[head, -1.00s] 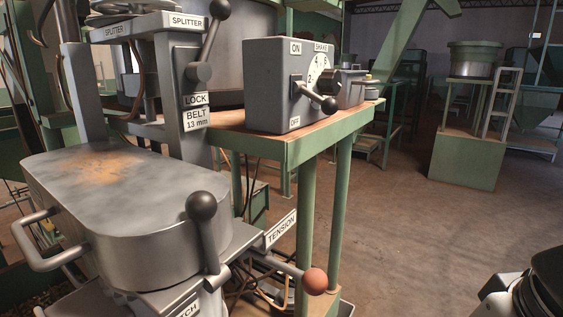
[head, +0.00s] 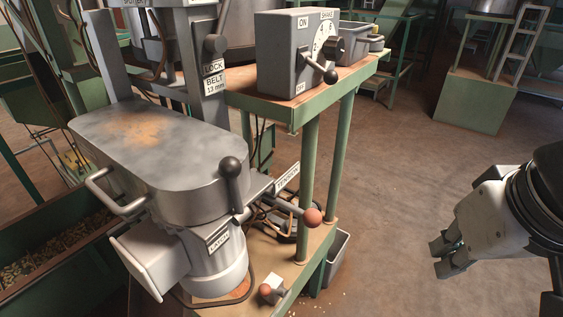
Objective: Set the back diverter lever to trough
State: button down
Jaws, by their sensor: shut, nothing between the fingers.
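No lever in view is labelled as a diverter, and I cannot tell whether the back diverter lever is in view. My gripper (head: 446,257) is at the right, shut and empty, over open floor and apart from the machine. A trough (head: 25,238) with nuts lies at the lower left.
A grey machine housing (head: 150,130) has a black-knobbed latch lever (head: 232,178) and a red-knobbed tension lever (head: 312,217). A small red-knobbed block (head: 270,289) sits low in front. A shake control box (head: 284,60) stands on the green bench.

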aim_at(265, 290)
jog(key=k+l+u, duration=0.1)
jog(key=k+u, duration=0.15)
jog(key=k, duration=0.8)
